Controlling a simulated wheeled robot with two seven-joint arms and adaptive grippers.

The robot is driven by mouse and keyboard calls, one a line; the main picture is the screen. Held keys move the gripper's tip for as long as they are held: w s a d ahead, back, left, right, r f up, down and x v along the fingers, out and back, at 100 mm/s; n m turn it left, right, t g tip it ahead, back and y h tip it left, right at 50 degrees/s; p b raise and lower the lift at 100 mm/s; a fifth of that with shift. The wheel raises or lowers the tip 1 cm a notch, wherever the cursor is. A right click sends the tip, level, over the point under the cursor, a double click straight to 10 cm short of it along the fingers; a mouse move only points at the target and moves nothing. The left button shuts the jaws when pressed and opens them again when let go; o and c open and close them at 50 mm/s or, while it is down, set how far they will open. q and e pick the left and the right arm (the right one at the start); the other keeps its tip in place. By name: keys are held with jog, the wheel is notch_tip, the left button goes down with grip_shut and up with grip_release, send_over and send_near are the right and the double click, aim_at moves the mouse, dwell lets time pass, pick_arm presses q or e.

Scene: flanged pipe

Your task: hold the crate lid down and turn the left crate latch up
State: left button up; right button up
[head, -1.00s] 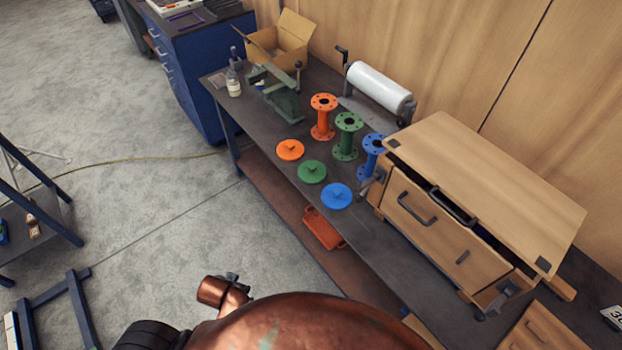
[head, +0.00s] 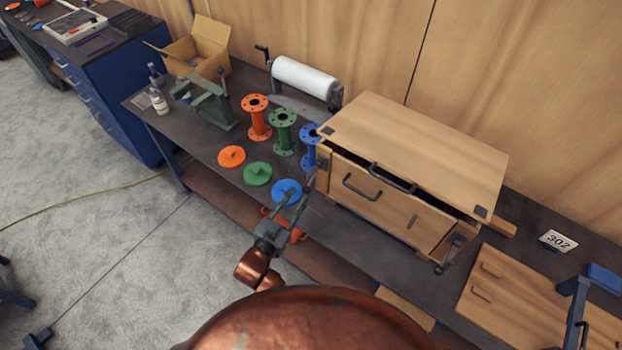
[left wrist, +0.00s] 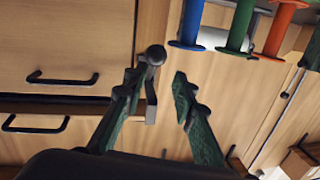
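The wooden crate (head: 385,208) stands on the bench, with its lid (head: 415,150) on top. A dark gap shows under the lid's front edge. The left crate latch shows in the left wrist view as a grey lever with a round dark knob (left wrist: 155,55); in the head view my gripper partly hides it. The right crate latch (head: 452,250) is at the crate's right front corner. My left gripper (head: 302,190) is open at the crate's left end. In the left wrist view its fingers (left wrist: 158,98) are apart, the lever appearing between them, nearer the left finger. My right gripper is out of view.
Blue (head: 311,150), green (head: 283,130) and orange (head: 257,117) flanged pipes stand left of the crate. Their matching discs lie in front, the blue disc (head: 284,191) close to my gripper. A white roll (head: 303,78) stands behind. A wooden drawer box (head: 500,290) is at right.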

aim_at(311, 181)
pick_arm(q)
jog(key=x, duration=0.2)
jog(key=r+x, duration=0.1)
jog(key=x, duration=0.2)
jog(key=d+x, duration=0.1)
jog(key=x, duration=0.2)
jog(key=shift+s+d+r, duration=0.1)
jog(key=shift+r, duration=0.05)
grip_shut()
dwell(0.6)
